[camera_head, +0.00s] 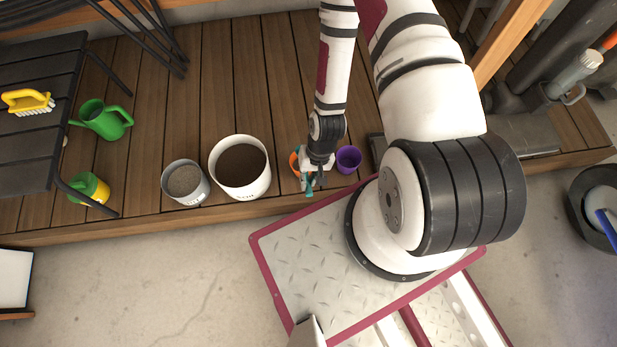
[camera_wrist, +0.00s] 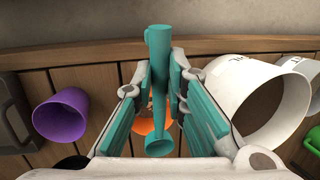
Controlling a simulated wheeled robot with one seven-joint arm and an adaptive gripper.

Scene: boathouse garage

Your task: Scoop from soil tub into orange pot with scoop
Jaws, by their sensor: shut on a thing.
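My gripper (camera_head: 316,172) is shut on a teal scoop (camera_wrist: 158,55), which lies between the teal finger pads in the wrist view. In the head view only a small part of the scoop (camera_head: 310,190) shows below the fingers. I cannot tell whether it carries soil. The orange pot (camera_head: 294,161) is mostly hidden behind my gripper. In the wrist view the orange pot (camera_wrist: 143,126) shows behind the scoop and fingers. The white soil tub (camera_head: 260,186), filled with dark soil, stands left of my gripper. It is on the right in the wrist view (camera_wrist: 232,75).
A purple pot (camera_head: 348,160) stands just right of my gripper. A grey tub (camera_head: 189,198) of grey material stands left of the soil tub. Green (camera_head: 103,119) and green-yellow (camera_head: 90,188) watering cans are farther left, near a dark table (camera_head: 40,75). The wooden deck (camera_head: 235,85) behind the tubs is clear.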

